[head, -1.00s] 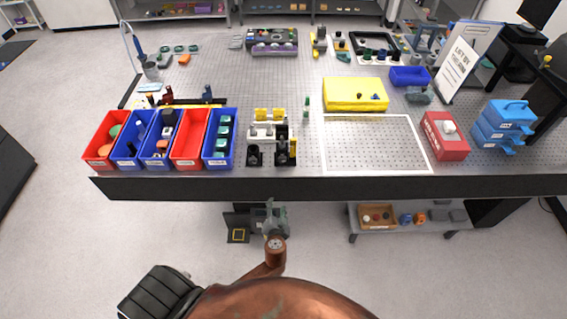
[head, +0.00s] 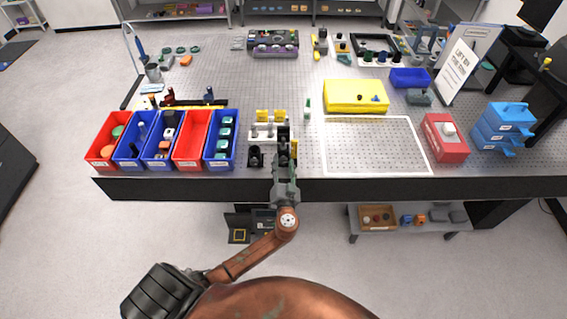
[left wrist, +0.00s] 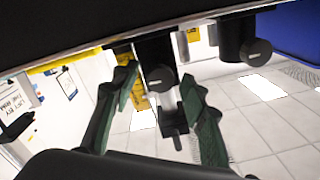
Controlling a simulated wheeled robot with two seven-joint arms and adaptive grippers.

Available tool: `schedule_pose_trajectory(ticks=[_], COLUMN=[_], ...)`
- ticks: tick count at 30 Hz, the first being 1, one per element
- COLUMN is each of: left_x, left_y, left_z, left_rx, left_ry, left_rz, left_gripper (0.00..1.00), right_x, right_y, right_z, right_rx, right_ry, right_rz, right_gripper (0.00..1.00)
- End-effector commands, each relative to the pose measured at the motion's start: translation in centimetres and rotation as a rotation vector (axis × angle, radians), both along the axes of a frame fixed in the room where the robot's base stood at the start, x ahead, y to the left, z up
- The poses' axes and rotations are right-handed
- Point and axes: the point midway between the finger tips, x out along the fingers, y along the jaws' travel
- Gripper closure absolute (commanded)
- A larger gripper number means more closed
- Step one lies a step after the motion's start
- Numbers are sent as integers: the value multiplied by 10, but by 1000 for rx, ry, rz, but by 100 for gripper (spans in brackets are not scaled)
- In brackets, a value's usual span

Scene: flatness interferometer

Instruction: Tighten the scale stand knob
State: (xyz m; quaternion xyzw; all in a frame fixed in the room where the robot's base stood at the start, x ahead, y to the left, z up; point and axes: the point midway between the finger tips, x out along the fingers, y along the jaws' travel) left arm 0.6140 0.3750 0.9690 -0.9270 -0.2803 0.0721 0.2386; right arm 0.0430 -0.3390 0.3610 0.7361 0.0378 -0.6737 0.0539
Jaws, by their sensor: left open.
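Two small black stands are near the table's front edge. The left one (head: 255,157) shows in the head view; the right one, beside a yellow strip (head: 295,147), is mostly hidden by my left gripper (head: 284,145). In the left wrist view one black stand (left wrist: 153,50) hangs in the tilted picture with a round dark knob (left wrist: 161,78) facing me. My left gripper (left wrist: 158,92) is open, its green-padded fingers on either side of that knob. I cannot tell whether they touch it. The other stand's knob (left wrist: 257,52) is to the right, outside the fingers. My right gripper is not in view.
Red and blue bins (head: 190,145) stand left of the stands. A white-framed perforated area (head: 375,148) lies clear to the right. A yellow box (head: 356,96) and small yellow-topped parts (head: 270,116) are behind. A red box (head: 445,138) stands further right.

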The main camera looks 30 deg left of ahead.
Motion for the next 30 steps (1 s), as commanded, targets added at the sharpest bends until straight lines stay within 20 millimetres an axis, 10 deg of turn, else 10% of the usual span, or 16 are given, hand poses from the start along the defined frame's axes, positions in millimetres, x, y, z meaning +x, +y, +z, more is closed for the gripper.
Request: schedule_pose_trajectory(ticks=[9,30], left_x=[3,3], left_y=[2,2], left_z=[0,0], left_rx=[0,1], left_ry=[0,1], left_rz=[0,-1], left_gripper=[60,100], right_x=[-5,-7], right_y=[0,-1], right_z=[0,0], right_rx=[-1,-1], right_ry=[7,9], right_rz=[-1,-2], right_gripper=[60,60])
